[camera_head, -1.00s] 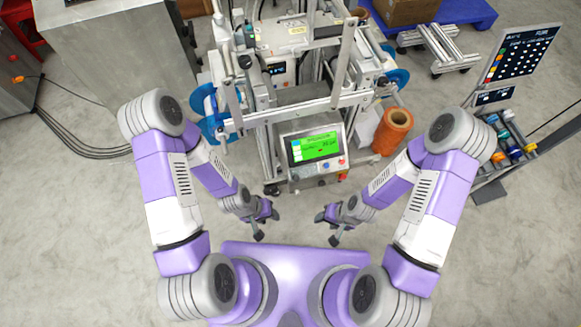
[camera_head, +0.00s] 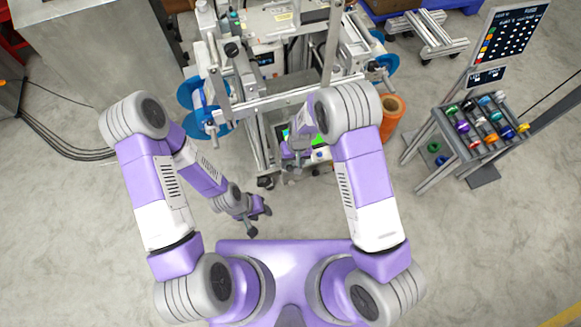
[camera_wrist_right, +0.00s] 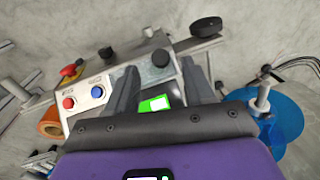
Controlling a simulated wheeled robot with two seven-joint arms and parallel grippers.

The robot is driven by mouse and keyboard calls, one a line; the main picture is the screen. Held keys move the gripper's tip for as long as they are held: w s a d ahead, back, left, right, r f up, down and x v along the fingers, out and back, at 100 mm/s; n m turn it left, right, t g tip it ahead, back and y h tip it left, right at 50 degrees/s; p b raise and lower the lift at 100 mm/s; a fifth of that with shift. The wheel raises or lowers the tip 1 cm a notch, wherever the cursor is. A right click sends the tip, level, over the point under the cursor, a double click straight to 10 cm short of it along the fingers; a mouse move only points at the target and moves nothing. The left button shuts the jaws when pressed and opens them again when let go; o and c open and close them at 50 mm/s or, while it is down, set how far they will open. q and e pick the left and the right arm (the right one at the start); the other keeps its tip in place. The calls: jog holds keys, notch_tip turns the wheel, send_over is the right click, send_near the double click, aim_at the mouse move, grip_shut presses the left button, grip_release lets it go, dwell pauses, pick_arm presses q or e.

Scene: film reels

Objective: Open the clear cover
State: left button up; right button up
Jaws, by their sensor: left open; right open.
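The machine (camera_head: 262,103) stands in front of me, with blue reels at its left (camera_head: 190,93) and right (camera_head: 388,66). I cannot make out the clear cover for certain. My right gripper (camera_head: 297,160) is in front of the machine's control box, partly hiding its green screen. In the right wrist view my right gripper (camera_wrist_right: 160,82) is open and empty, with the green screen (camera_wrist_right: 154,104) showing between its fingers. Whether it touches anything is unclear. My left gripper (camera_head: 258,220) is open and empty, low over the floor, apart from the machine.
The control box carries a blue button (camera_wrist_right: 97,92), a red button (camera_wrist_right: 68,103) and a red emergency knob (camera_wrist_right: 71,68). An orange roll (camera_head: 392,117) stands right of the machine. A rack of coloured reels (camera_head: 447,129) stands further right.

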aim_at(290, 168)
jog(key=f, duration=0.3)
jog(key=f+b, duration=0.1)
jog(key=shift+a+f, duration=0.2)
jog(key=shift+a, duration=0.1)
jog(key=shift+c, duration=0.5)
grip_shut()
jog(key=shift+r, duration=0.1)
